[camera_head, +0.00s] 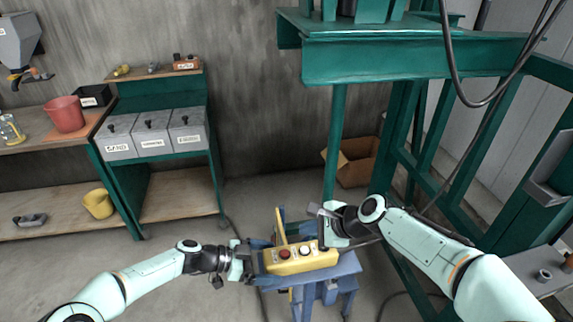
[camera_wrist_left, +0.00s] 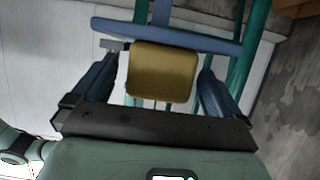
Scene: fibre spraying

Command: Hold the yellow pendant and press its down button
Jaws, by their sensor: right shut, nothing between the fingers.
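The yellow pendant (camera_head: 300,263) lies on a blue stand (camera_head: 347,266), with a red button (camera_head: 285,253) and a whitish button (camera_head: 304,250) facing up. I cannot read which one is the down button. My left gripper (camera_head: 254,263) is at the pendant's left end. In the left wrist view its two fingers (camera_wrist_left: 160,72) stand on either side of the pendant's yellow end (camera_wrist_left: 162,72), with a narrow gap at least on the left. It looks open. My right gripper (camera_head: 322,222) is shut and empty, above and near the pendant's right end; its fingertips are hard to make out.
A green steel frame (camera_head: 410,62) stands behind and to the right, with a black cable (camera_head: 470,104) hanging from it. Shelves with grey bins (camera_head: 150,134) and a red bucket (camera_head: 66,114) are at the left. A cardboard box (camera_head: 358,165) sits behind. Floor left of the stand is clear.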

